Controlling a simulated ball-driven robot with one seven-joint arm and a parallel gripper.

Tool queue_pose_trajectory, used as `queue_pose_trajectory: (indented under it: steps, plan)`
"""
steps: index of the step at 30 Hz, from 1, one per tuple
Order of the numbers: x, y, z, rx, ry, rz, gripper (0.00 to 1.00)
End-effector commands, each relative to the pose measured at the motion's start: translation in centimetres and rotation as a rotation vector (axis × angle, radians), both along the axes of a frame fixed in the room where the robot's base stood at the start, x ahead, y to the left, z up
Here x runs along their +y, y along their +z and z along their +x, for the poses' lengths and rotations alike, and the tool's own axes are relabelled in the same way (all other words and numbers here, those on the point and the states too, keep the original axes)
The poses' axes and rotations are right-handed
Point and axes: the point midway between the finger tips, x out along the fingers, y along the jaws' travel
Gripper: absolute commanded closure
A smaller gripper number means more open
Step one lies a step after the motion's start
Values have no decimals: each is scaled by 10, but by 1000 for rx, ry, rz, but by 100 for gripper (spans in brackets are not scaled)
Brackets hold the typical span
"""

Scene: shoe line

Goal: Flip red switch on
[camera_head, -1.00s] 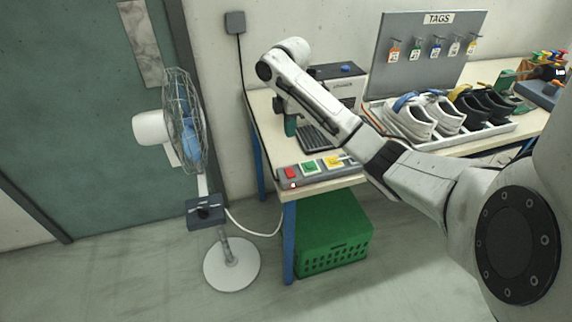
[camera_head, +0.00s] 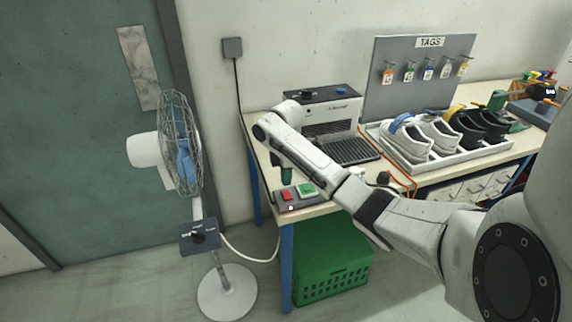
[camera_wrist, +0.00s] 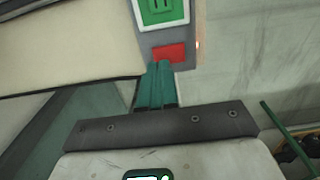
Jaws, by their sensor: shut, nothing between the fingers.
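The red switch (camera_head: 288,195) is at the left end of a grey switch panel (camera_head: 297,205) on the near left corner of the workbench. It also shows in the wrist view (camera_wrist: 170,53), just ahead of my fingertips. My gripper (camera_head: 285,176) points down just behind the red switch. In the wrist view my green fingers (camera_wrist: 160,68) are shut together and empty, with their tips at the switch's near edge. I cannot tell whether they touch it.
A green switch (camera_head: 306,189) sits beside the red one. A machine with a black grille (camera_head: 345,150) stands behind my arm, and a shoe tray (camera_head: 425,166) lies to the right. A fan (camera_head: 180,150) stands left of the bench, and a green crate (camera_head: 330,276) is underneath.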

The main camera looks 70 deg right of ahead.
Motion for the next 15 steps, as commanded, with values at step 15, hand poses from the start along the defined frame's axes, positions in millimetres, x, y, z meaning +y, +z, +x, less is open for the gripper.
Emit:
queue_pose_trajectory:
  steps: [15]
  plan:
    - [0,-33,0,0,0,0,100]
